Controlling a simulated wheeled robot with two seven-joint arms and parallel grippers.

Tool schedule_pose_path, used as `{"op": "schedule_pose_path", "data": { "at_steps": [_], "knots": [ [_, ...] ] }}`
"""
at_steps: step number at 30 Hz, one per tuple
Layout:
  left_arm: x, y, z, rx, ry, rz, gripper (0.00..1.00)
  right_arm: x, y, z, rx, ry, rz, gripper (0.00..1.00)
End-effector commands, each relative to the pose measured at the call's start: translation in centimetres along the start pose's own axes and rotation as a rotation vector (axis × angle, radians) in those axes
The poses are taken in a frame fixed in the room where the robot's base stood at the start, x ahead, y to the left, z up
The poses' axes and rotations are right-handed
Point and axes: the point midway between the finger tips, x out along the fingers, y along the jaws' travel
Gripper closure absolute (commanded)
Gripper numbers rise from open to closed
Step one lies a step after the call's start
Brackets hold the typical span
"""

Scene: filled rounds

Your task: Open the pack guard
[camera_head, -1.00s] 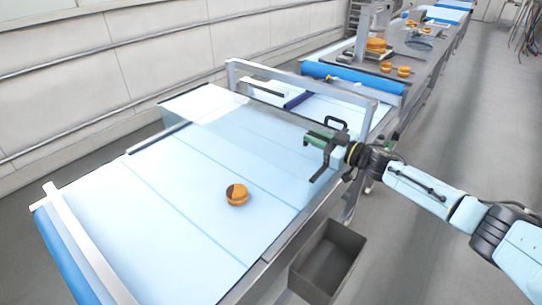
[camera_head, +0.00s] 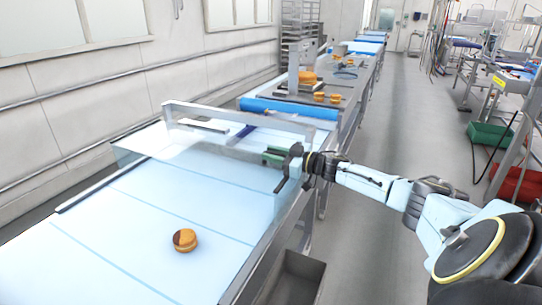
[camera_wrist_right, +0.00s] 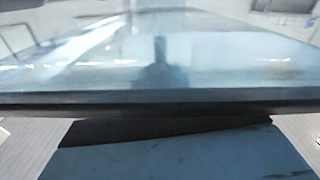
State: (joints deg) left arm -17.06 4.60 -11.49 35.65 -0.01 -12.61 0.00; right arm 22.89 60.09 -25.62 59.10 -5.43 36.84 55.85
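The pack guard (camera_head: 205,148) is a clear see-through panel over the light-blue conveyor, beside a pale metal frame. In the right wrist view the glassy guard (camera_wrist_right: 160,65) fills the upper part, with a dark edge running across and a reflection in it. My right gripper (camera_head: 278,165) is at the guard's right-hand end, by the conveyor's side rail. The dark and green parts there overlap, so I cannot tell the handle from the fingers or whether it grips. My left gripper is out of view.
A round orange-brown filled bun (camera_head: 185,240) lies on the near belt (camera_head: 120,225). A grey bin (camera_head: 292,280) hangs at the conveyor's right side. More orange items (camera_head: 319,97) sit on the line behind. The aisle floor (camera_head: 385,120) at the right is clear.

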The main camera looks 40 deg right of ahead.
Motion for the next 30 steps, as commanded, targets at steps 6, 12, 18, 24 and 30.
{"op": "schedule_pose_path", "data": {
  "at_steps": [6,12,18,24,30],
  "knots": [
    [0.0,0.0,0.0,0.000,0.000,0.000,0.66,0.0,-0.1,0.1,0.001,0.000,-0.003,0.64],
    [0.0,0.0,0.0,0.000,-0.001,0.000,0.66,-0.1,-0.2,0.1,0.001,-0.002,-0.004,0.64],
    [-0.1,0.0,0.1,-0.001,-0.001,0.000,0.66,-1.8,-0.2,0.3,0.002,-0.005,-0.004,0.64],
    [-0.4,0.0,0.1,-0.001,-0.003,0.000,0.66,-4.4,-0.2,0.2,0.002,-0.006,-0.005,0.64],
    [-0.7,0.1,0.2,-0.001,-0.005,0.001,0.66,-6.9,-0.2,0.2,0.002,-0.006,-0.004,0.64]
  ]
}}
